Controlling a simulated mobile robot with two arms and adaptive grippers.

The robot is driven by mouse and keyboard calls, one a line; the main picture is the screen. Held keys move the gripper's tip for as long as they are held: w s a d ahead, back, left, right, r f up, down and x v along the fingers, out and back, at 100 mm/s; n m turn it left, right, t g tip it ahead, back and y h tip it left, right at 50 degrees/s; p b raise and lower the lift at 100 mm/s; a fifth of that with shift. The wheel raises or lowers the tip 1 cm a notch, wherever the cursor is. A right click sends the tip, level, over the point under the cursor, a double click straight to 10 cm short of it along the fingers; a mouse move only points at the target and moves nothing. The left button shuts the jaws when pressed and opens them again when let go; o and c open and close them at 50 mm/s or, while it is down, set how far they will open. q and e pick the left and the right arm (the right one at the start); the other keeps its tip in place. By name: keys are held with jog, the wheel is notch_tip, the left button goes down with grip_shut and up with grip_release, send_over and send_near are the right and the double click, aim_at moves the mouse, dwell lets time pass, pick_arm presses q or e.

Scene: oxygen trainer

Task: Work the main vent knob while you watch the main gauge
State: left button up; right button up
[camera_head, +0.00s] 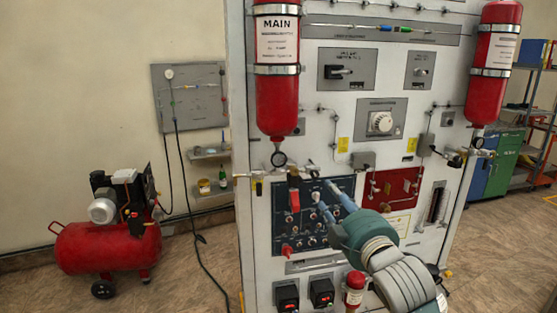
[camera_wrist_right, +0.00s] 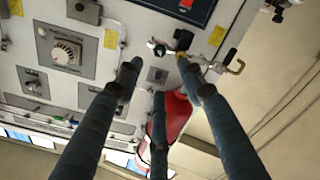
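The red MAIN cylinder (camera_head: 277,95) hangs upright on the upper left of the white panel. The round main gauge (camera_head: 279,159) is just below it; its needle is too small to read. A small dark knob (camera_head: 313,170), apparently the main vent knob, is right of the gauge; it also shows in the right wrist view (camera_wrist_right: 158,47), beyond the fingertips. My right gripper (camera_head: 323,193) is open and empty, before the dark blue panel and just below the knob. In the right wrist view its fingers (camera_wrist_right: 158,76) are spread, apart from the knob. My left gripper is out of view.
The dark blue panel (camera_head: 283,222) carries several switches. A second red cylinder (camera_head: 493,60) hangs right. A red compressor (camera_head: 110,248) stands on the floor at left.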

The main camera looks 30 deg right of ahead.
aim_at(316, 175)
dwell(0.4)
jog(key=w+m+p, duration=0.2)
jog(key=w+m, duration=0.1)
jog(key=m, duration=0.3)
jog(key=w+d+m+p, duration=0.1)
jog(key=w+m+p, duration=0.1)
jog(key=m, duration=0.4)
jog(key=w+d+m+p, duration=0.1)
jog(key=w+m+p, duration=0.2)
jog(key=w+m, duration=0.2)
jog(key=shift+d+r+m, duration=0.15)
jog(key=shift+d+m, duration=0.1)
jog(key=shift+m, duration=0.25)
jog(key=shift+w+d, duration=0.2)
jog(key=shift+w, duration=0.5)
grip_shut()
